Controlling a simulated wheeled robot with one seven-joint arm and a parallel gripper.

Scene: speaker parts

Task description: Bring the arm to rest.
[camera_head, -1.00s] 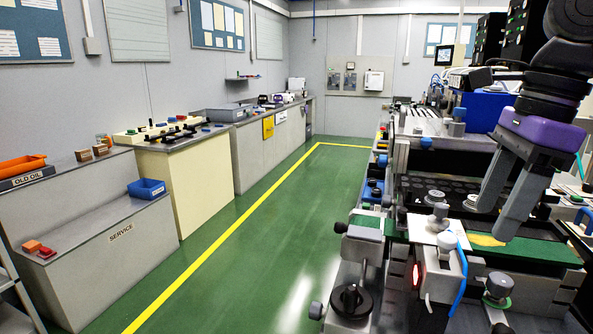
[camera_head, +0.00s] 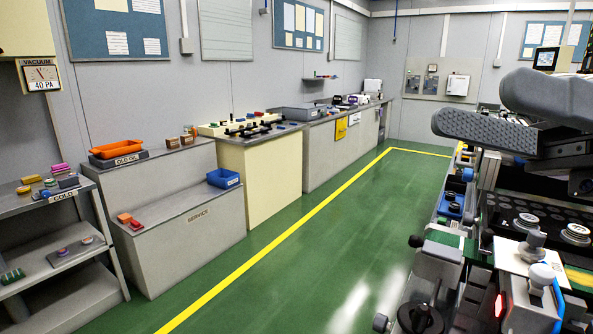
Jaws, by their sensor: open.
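My gripper (camera_head: 478,108) is at the right of the head view, seen close up. Its two grey fingers point left, one above and in front of the other. They are apart, and I see nothing held between them. The rest of my arm is mostly cut off by the right edge. The gripper is held in the air, above the workbench with the black tray (camera_head: 544,208) in the picture.
Below my gripper, the bench carries metal knobs (camera_head: 529,247) and a blue bin (camera_head: 451,204). The green floor (camera_head: 330,235) with a yellow line is clear.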

